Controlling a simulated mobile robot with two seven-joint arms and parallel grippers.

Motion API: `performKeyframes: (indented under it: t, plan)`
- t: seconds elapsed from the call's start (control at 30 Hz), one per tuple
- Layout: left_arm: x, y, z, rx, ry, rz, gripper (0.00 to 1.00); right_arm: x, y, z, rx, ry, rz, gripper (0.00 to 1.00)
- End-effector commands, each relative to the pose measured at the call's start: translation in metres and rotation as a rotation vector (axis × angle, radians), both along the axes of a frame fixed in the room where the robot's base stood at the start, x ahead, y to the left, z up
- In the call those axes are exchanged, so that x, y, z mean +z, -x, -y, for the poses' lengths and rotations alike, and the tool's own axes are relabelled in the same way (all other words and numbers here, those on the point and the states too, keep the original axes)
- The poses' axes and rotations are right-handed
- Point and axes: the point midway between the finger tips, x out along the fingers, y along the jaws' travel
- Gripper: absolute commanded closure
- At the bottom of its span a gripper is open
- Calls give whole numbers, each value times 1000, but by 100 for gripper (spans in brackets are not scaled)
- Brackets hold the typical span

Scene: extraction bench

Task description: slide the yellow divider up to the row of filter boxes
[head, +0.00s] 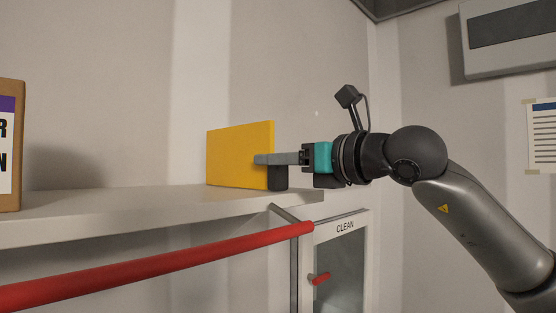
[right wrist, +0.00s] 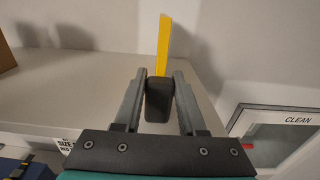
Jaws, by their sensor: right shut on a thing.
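The yellow divider (head: 238,155) stands upright on the pale shelf, near its right end. It shows edge-on in the right wrist view (right wrist: 164,45). A dark grey grip block (right wrist: 158,100) is on its near side. My right gripper (head: 262,160) comes from the right and is shut on this block, with one finger on each side of it. A brown cardboard box (head: 10,195) with a purple and white label is cut off at the left edge; only its end shows. Open shelf lies between the box and the divider. My left gripper is not in view.
The pale shelf (head: 100,208) is bare between box and divider. A red rail (head: 150,270) runs below and in front of it. A cabinet marked CLEAN (head: 343,262) is below right. A wall is behind the shelf.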

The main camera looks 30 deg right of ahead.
Motion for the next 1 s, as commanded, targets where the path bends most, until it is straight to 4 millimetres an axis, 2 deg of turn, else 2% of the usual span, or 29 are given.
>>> performKeyframes:
  t: [0.1,1.0]
  plan:
    - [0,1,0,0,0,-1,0,0,0,0,-1,0,0,100]
    - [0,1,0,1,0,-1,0,0,0,0,-1,0,0,100]
